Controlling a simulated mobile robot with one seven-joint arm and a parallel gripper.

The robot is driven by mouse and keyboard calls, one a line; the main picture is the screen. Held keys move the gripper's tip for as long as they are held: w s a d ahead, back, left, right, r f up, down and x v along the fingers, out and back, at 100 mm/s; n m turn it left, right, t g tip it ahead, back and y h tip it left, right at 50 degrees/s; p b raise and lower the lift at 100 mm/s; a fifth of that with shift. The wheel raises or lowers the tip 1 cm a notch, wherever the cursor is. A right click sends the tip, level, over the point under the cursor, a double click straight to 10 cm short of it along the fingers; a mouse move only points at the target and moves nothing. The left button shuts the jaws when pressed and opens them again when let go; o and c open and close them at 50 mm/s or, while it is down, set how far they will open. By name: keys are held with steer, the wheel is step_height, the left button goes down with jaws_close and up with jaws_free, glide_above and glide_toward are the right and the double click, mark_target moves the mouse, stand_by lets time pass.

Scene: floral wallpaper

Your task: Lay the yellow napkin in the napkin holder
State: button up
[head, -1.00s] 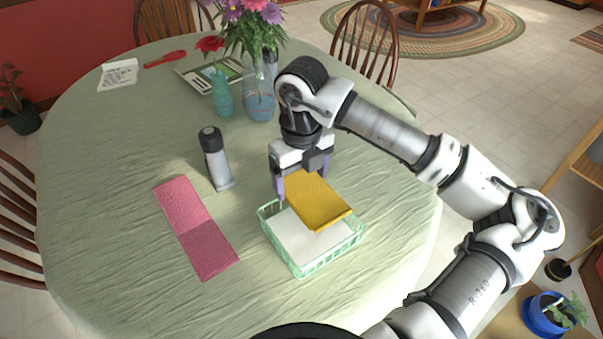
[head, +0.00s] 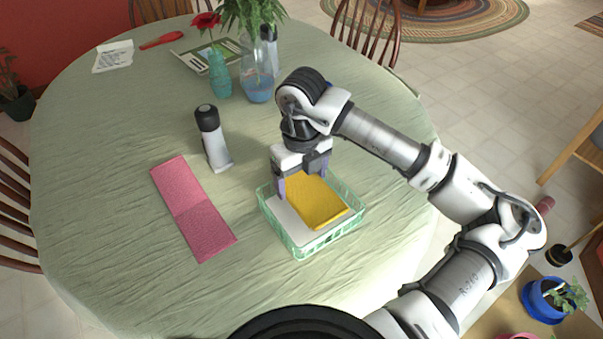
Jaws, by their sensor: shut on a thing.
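The yellow napkin (head: 320,205) is a folded rectangle. It lies low within the outline of the napkin holder (head: 312,243), a green open-topped basket with openwork walls. White material, perhaps other napkins, shows in the holder beside and under the yellow one. My gripper (head: 302,188) points down over the far side of the holder and is shut on the far end of the yellow napkin. The fingers partly hide that end. I cannot tell whether the napkin rests on the white material.
A pink cloth (head: 192,208) lies left of the holder. A grey bottle with a black cap (head: 212,140) stands behind it. A glass vase (head: 257,82) and a teal vase (head: 220,75) stand farther back. The tablecloth left of the pink cloth is clear.

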steer(key=o, duration=1)
stand_by(0.4)
step_height(320, 180, up, 9)
steer(key=p, duration=0.4)
stand_by(0.5)
steer(key=shift+s, duration=0.1)
stand_by(0.7)
